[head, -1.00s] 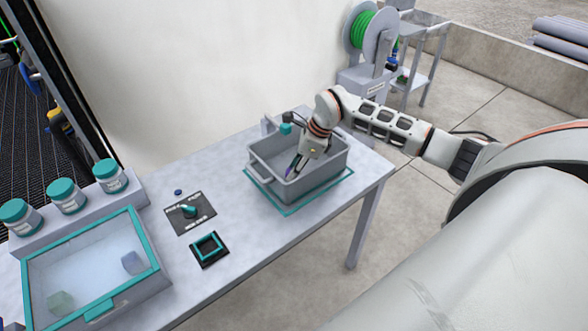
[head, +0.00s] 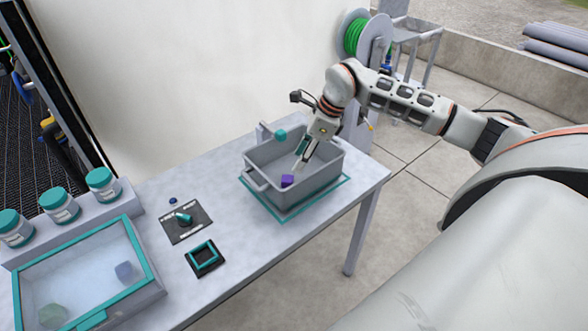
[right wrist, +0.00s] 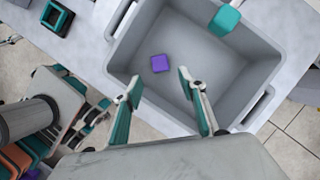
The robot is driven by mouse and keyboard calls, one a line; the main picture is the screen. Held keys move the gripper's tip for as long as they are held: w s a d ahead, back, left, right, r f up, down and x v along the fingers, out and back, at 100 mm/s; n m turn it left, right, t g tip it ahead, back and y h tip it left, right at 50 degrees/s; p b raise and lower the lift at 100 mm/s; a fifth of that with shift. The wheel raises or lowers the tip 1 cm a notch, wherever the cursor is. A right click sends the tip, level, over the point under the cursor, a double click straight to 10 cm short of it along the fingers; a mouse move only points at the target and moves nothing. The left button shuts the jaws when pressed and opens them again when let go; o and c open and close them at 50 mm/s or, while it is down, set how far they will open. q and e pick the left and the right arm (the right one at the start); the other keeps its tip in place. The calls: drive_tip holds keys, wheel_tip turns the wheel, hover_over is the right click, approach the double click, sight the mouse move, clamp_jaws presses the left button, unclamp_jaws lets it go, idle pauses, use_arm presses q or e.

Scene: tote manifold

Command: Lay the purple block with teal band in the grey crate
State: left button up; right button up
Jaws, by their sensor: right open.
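The purple block (head: 287,181) lies on the floor of the grey crate (head: 262,186). In the right wrist view the block (right wrist: 159,63) shows a purple top; I cannot make out its teal band. The crate (right wrist: 125,22) stands on the table inside a teal outline. My right gripper (head: 300,163) reaches down over the crate with its fingers apart and empty. In the right wrist view its fingertips (right wrist: 160,80) are spread on either side below the block, clear of it.
A teal cube (head: 280,134) is at the crate's back wall. A teal-rimmed clear-topped box (head: 150,262), several teal-lidded jars (head: 61,205), a switch panel (head: 186,221) and a black-and-teal square frame (head: 204,257) sit left on the table (head: 250,250). A wall rises behind.

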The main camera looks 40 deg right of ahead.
drive_tip(key=shift+v, duration=1.65)
